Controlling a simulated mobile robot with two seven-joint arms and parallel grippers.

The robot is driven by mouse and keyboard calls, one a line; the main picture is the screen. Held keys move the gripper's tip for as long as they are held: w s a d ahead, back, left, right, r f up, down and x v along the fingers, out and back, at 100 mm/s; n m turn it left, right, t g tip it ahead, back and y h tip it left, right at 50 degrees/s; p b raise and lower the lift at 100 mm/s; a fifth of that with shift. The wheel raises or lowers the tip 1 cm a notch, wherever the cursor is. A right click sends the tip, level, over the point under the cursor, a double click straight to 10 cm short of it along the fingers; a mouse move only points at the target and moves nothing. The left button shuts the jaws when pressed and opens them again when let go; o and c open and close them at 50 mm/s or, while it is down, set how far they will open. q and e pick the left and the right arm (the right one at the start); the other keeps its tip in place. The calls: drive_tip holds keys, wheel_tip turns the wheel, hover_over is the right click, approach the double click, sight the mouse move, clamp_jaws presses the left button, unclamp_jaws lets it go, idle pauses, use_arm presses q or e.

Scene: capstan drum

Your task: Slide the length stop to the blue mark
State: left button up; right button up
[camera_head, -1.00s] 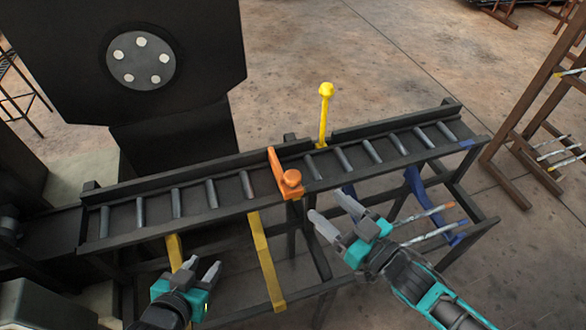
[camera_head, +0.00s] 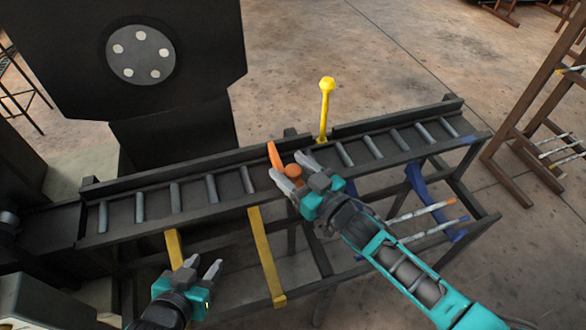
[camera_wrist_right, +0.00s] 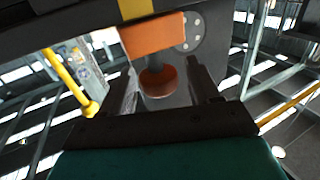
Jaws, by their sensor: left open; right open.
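The orange length stop (camera_head: 274,156) sits on the black roller bed near its middle, with a round orange knob (camera_head: 294,170) on its near side. My right gripper (camera_head: 286,164) is open, one finger on each side of the knob. In the right wrist view the knob (camera_wrist_right: 158,82) hangs below the orange block (camera_wrist_right: 153,37), between the open fingers; I cannot tell whether they touch it. The blue mark (camera_head: 467,142) is at the far right end of the bed, well right of the stop. My left gripper (camera_head: 203,262) is open and empty in front of the bed.
A yellow lever with a ball top (camera_head: 326,105) stands at the bed's back edge, right of the stop. Yellow legs (camera_head: 267,258) and blue brackets (camera_head: 418,187) holding rods are below the front. The bed right of the stop looks clear.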

clamp_jaws()
use_arm(q)
drive_tip(key=shift+s+f, duration=0.15)
drive_tip(key=shift+s, duration=0.1)
